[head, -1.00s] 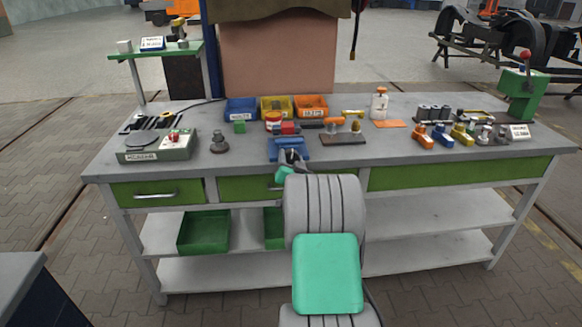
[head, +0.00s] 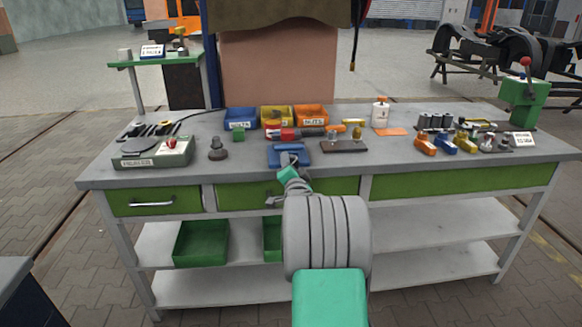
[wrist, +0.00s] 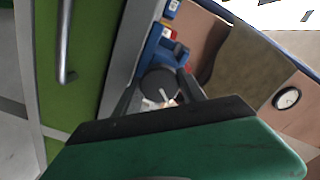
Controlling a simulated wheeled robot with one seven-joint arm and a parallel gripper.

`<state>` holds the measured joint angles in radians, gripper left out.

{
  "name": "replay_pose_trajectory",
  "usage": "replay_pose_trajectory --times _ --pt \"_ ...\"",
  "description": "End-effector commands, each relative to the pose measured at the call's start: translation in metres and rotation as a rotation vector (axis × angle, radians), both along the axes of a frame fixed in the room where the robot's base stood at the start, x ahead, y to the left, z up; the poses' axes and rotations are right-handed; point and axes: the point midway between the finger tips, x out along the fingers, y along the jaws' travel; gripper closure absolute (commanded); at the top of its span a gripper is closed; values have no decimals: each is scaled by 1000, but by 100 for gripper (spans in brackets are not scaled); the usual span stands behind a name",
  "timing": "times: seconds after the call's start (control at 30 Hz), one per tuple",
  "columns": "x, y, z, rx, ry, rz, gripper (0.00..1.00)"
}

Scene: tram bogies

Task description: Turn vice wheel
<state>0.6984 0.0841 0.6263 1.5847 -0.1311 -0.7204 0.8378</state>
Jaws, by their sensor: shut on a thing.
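The blue vice (head: 275,157) sits at the front edge of the workbench, near its middle. Its dark round wheel (wrist: 158,82) faces me in the wrist view, with a white and red mark near its lower edge. My gripper (wrist: 160,92) has one dark finger on each side of the wheel and is shut on it. In the head view my gripper (head: 290,161) is at the front of the vice. My arm and gripper hide the wheel there.
The workbench (head: 400,170) holds a tester box (head: 153,152) at left. Blue, yellow and orange bins (head: 312,117) stand behind the vice. A tool block (head: 343,146) lies close to its right. A drawer handle (wrist: 64,45) is left of my gripper in the wrist view.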

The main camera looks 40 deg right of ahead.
Motion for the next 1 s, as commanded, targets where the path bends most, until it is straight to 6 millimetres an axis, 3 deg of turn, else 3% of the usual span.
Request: replay_pose_trajectory --times 0.27,0.3,0.53,0.83,1.0 --pt "0 0 -1 1 2 0 93" --pt "0 0 -1 1 2 0 50" --pt "0 0 0 0 2 0 31" --pt "-3 2 0 -1 1 0 30" --pt "-28 18 0 0 1 -1 30"
